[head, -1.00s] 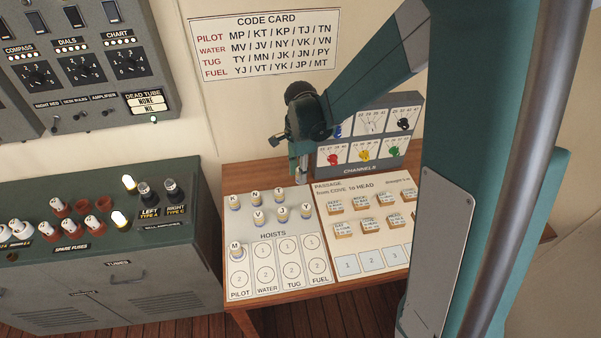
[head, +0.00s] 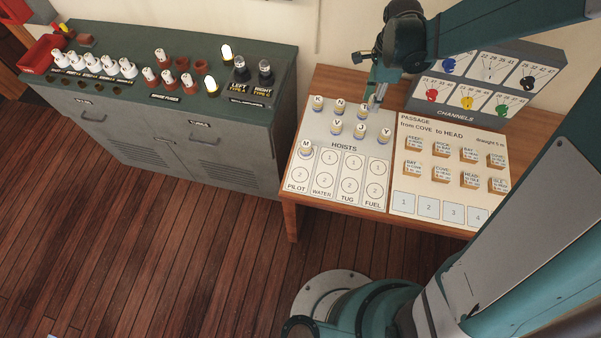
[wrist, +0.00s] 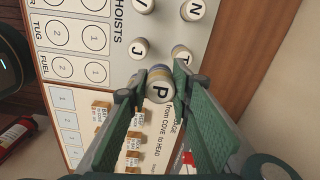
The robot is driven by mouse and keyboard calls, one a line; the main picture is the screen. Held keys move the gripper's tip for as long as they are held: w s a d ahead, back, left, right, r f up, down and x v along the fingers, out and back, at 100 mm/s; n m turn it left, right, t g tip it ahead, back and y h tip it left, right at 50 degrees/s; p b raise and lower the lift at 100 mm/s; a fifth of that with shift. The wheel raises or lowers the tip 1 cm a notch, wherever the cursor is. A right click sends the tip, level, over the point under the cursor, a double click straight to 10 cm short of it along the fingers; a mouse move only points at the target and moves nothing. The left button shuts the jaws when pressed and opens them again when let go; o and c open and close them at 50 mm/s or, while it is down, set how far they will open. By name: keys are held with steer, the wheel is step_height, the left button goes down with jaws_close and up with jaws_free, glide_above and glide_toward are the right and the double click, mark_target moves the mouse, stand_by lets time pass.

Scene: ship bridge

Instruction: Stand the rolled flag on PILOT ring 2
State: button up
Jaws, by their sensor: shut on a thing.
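My gripper (head: 373,98) is over the back right of the HOISTS sheet (head: 312,135). In the wrist view its fingers (wrist: 158,92) are shut on a rolled flag marked P (wrist: 160,87), a short white roll with a coloured band. In the head view this flag is mostly hidden by the gripper. PILOT ring 2 (head: 299,174) is empty, at the sheet's front left. A flag marked M (head: 306,149) stands at PILOT ring 1, directly behind it. The wrist view does not show the PILOT rings.
Flags K (head: 317,103), N (head: 339,107), T (head: 364,111), V (head: 336,128), J (head: 360,133) and Y (head: 385,136) stand behind the rings. The CHANNELS box (head: 480,85) rises behind right. PASSAGE blocks (head: 441,174) stand to the right.

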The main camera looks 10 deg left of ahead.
steer(key=s+a, duration=0.9)
steer(key=s, duration=0.2)
steer(key=s+a+b, duration=0.1)
steer(key=s+a, duration=0.8)
steer(key=s, duration=0.3)
steer(key=shift+s+a, duration=0.25)
steer(key=shift+s, duration=0.05)
steer(key=shift+f+b, duration=0.3)
steer(key=shift+f, duration=2.65)
steer(key=shift+f, duration=2.1)
steer(key=shift+f+b, duration=0.15)
steer(key=shift+b, duration=0.3)
